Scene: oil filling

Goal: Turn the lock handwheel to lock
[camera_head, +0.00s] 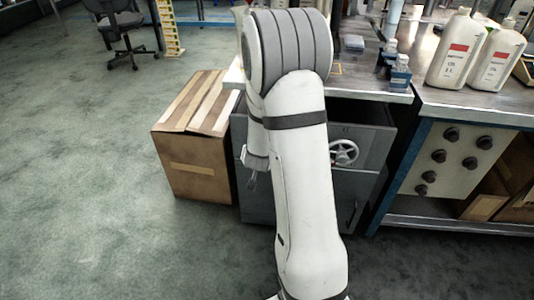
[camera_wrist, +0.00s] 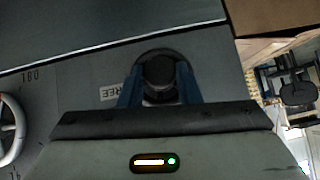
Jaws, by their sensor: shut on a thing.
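My gripper (camera_wrist: 160,88) shows in the wrist view with its two blue fingers on either side of a dark round knob (camera_wrist: 159,69). It is shut on this knob, which sits on the grey cabinet front and seems to be the lock handwheel. A white label reading FREE (camera_wrist: 109,92) is just left of the knob. A white spoked wheel (camera_wrist: 12,130) is at the left edge, apart from my gripper. The head view also shows this white wheel (camera_head: 343,152) on the cabinet; there my arm hides the knob and much of the cabinet front.
A cardboard box (camera_head: 195,165) stands on the floor left of the cabinet. White bottles (camera_head: 455,47) and small blue-based bottles (camera_head: 400,75) stand on the bench tops. A panel with several black knobs (camera_head: 450,160) is at the right. The floor at the left is clear.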

